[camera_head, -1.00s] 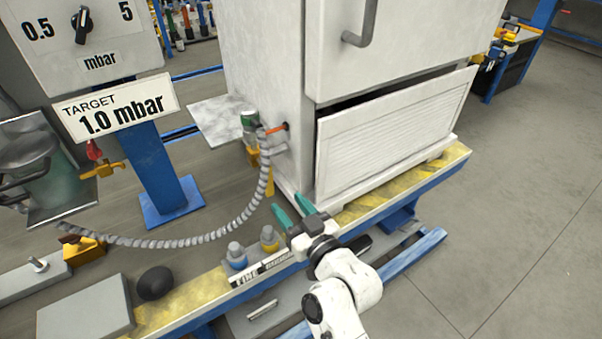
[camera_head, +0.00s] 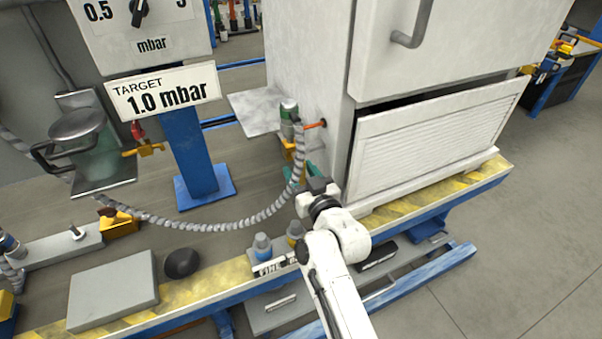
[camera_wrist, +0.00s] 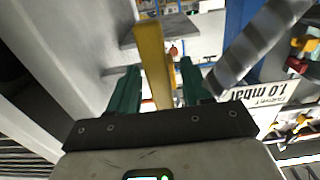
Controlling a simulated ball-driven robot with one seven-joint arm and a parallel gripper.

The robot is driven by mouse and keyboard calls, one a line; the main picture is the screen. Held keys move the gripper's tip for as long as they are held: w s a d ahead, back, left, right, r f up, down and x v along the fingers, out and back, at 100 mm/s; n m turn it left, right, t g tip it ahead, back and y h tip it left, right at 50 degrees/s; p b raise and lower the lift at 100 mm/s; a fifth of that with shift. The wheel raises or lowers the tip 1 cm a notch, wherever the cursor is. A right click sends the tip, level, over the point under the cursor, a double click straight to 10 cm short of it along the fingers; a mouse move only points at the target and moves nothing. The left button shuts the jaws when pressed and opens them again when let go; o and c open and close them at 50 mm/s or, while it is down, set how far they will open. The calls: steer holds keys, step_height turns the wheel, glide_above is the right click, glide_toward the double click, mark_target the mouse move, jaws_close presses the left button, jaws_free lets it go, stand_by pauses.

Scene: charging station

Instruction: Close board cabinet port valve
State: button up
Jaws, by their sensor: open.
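The white board cabinet (camera_head: 310,70) has a port on its left side with a green-topped fitting (camera_head: 289,108), an orange rod (camera_head: 316,124) and a grey ribbed hose (camera_head: 298,165). A yellow valve lever (camera_head: 289,147) sits below the fitting, mostly hidden in the head view. In the wrist view, the long yellow lever (camera_wrist: 151,50) appears between the two green fingers of my gripper (camera_wrist: 157,88), which are open on either side of it. I cannot tell whether either finger touches it. My gripper (camera_head: 299,173) also shows beside the cabinet's lower left corner in the head view.
The hose hangs close to my gripper and appears at right in the wrist view (camera_wrist: 255,45). A grey shelf (camera_head: 255,111) juts left from the cabinet. A target sign (camera_head: 163,93) stands left. The right floor is clear.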

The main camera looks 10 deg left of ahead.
steer(key=shift+c, duration=0.5)
jaws_close()
steer(key=shift+a+m, duration=0.1)
steer(key=shift+m, duration=0.2)
steer(key=shift+s+a+r+m+p, duration=0.4)
steer(key=shift+m+p, duration=1)
steer(key=shift+m, duration=1.45)
steer(key=shift+s+a+r+m+p, duration=0.1)
steer(key=shift+a+r+m+p, duration=0.25)
steer(key=shift+m+p, duration=1.85)
steer(key=shift+s+a+r+m+p, duration=0.25)
steer(key=shift+r+m+p, duration=0.35)
steer(key=shift+m, duration=2.95)
steer(key=shift+o, duration=0.5)
jaws_free()
